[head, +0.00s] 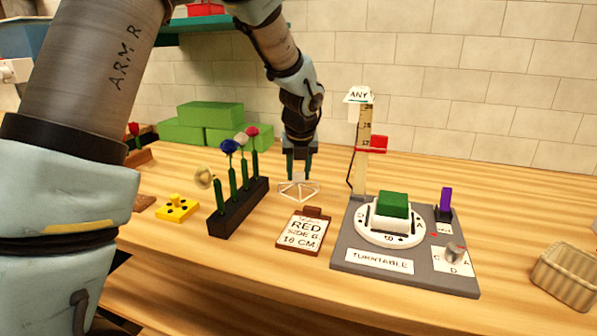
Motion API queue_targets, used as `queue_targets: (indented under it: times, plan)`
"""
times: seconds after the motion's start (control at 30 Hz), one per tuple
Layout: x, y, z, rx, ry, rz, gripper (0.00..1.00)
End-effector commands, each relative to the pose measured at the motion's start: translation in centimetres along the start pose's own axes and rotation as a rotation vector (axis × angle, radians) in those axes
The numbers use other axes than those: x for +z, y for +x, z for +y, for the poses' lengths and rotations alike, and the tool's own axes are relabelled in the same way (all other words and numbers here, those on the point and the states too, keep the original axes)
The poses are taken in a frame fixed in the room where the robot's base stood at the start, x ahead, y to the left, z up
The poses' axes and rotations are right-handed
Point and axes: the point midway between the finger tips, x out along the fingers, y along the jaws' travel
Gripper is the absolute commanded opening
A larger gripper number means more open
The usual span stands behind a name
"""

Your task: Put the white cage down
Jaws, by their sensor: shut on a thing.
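The white cage (298,191) is a small open wire frame in the middle of the table, behind the order card. My gripper (298,172) points straight down above it and is shut on it, with the fingers at the cage's top. The cage's lower edge is at or very near the wooden table top (300,262). I cannot tell whether it touches the wood.
A black rack (238,207) with several flowers stands left of the cage. The grey turntable board (405,277) with a ruler post (363,150) is at right. A basket (567,277) stands far right.

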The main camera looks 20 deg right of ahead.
Motion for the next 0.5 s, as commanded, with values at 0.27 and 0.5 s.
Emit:
queue_targets:
  times: [0.27, 0.5]
  plan:
    - [-0.04, 0.08, 0.0, 0.0, 0.0, 0.0, 0.66]
    - [-0.03, 0.06, 0.0, 0.0, 0.0, 0.0, 0.69]
